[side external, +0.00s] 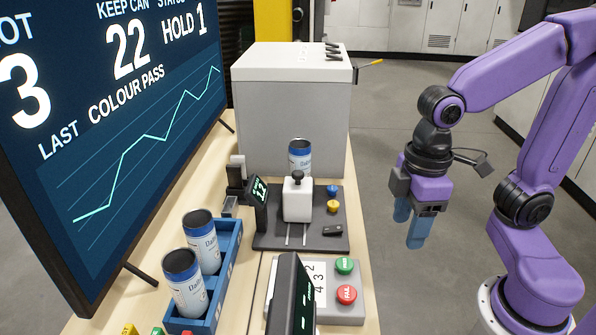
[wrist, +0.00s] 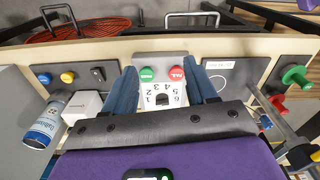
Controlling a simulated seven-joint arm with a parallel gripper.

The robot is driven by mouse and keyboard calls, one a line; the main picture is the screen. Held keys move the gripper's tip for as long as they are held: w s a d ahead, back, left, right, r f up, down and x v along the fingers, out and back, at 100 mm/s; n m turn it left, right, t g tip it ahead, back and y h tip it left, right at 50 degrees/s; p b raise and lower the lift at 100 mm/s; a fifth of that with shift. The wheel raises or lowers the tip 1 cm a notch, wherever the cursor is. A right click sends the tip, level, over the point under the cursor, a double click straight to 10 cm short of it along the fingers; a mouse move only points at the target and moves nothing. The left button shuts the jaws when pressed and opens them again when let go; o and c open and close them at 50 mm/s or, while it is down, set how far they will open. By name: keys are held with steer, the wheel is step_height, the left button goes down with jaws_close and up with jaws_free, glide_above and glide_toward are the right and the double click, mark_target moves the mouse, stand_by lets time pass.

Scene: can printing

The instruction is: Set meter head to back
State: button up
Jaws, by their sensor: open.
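A white block with a black knob, apparently the meter head (side external: 297,200), sits on a dark base plate (side external: 333,240). Two rails show on its near side in the side view. A blue-and-white can (side external: 300,153) stands right behind it; I cannot tell whether they touch. In the wrist view the white block (wrist: 86,106) is at the left, beside the can (wrist: 44,124). A small display reading 12 (side external: 260,190) stands left of the block. My gripper (side external: 411,225) is open and empty, off to the right of the bench, fingers down. Its blue fingers (wrist: 161,72) frame the button panel in the wrist view.
A panel with green (side external: 344,266) and red (side external: 346,294) buttons is nearer the camera. Blue and yellow knobs (side external: 333,206) and a black switch are on the base plate. A blue rack (side external: 226,275) holds two cans. A grey cabinet (side external: 290,105) stands behind; a big screen (side external: 110,120) is left.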

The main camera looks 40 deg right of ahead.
steer(key=w+a+r+m, duration=0.2)
steer(key=w+a+r, duration=0.15)
steer(key=w, duration=0.35)
step_height(320, 180, up, 9)
steer(key=m, duration=0.9)
glide_above(298, 173)
step_height(298, 173, down, 17)
